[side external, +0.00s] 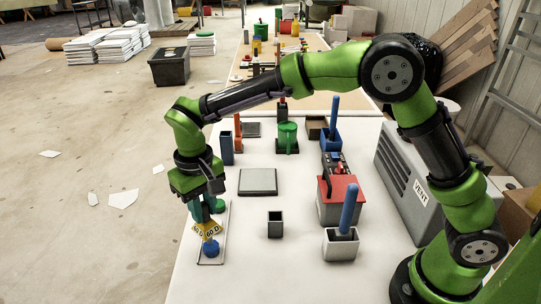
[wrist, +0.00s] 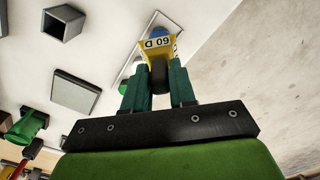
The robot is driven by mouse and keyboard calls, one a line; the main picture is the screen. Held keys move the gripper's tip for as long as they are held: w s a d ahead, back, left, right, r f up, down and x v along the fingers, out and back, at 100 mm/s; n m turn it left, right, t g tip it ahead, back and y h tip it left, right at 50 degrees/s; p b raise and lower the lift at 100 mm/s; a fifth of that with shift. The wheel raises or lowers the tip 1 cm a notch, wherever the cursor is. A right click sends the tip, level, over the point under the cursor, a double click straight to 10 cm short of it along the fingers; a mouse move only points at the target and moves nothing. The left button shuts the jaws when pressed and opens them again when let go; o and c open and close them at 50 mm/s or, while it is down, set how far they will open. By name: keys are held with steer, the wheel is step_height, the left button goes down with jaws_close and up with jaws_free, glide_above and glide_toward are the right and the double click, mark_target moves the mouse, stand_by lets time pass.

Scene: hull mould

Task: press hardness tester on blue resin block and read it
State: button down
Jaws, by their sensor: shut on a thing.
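My gripper (side external: 203,212) points down at the near left of the white table, and its teal fingers are shut on the hardness tester (side external: 206,228). The tester is yellow, marked "60 D", and looks tilted in the side view. In the wrist view, the tester (wrist: 158,46) sits between the fingertips (wrist: 159,84), with a dark round part facing the camera. The blue resin block (side external: 211,249) is right under the tester's lower end, partly covered by it. It peeks out beyond the tester in the wrist view (wrist: 161,31). I cannot tell whether they touch.
The blue block lies on a thin dark-rimmed tray (side external: 221,260). A green block (side external: 218,205) is beside my fingers. A grey square plate (side external: 258,181), a dark open cup (side external: 275,224) and a white holder with a blue rod (side external: 341,245) stand to the right. The table's left edge is close.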

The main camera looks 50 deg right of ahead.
steer(key=shift+f, duration=0.5)
stand_by(2.0)
steer(key=shift+r, duration=0.15)
steer(key=shift+r, duration=2.45)
